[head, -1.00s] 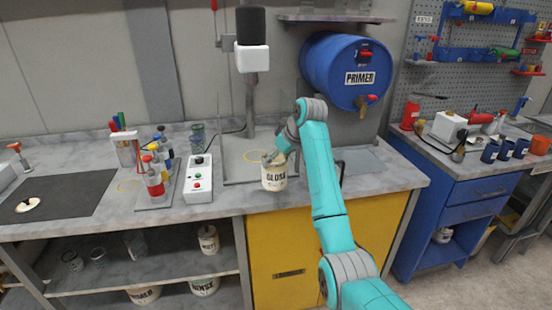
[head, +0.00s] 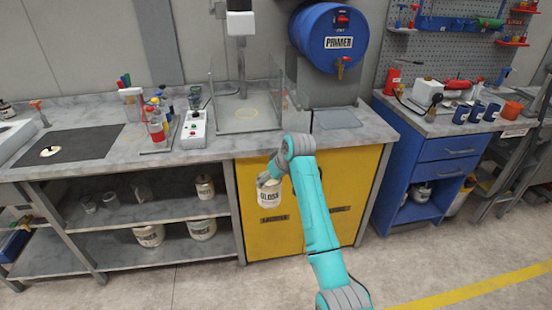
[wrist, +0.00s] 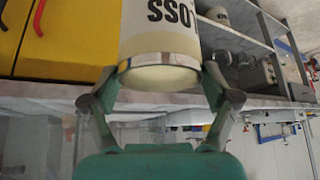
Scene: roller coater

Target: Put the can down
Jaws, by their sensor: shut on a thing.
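A white can labelled GLOSS (head: 269,192) hangs upright in front of the yellow cabinet, below the level of the counter top. My gripper (head: 268,180) is shut on it; my teal arm reaches up from the lower right. In the wrist view the can (wrist: 160,45) fills the upper middle, and the fingers of my gripper (wrist: 160,88) are on either side of it. The wrist view appears upside down. The can's far side is hidden.
The grey counter (head: 215,148) stands behind, with a clear enclosure (head: 245,105). The yellow cabinet (head: 310,215) is below it. Open shelves (head: 105,215) on the left hold several cans and jars, with bare room between them. A blue primer drum (head: 330,38) is above the counter.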

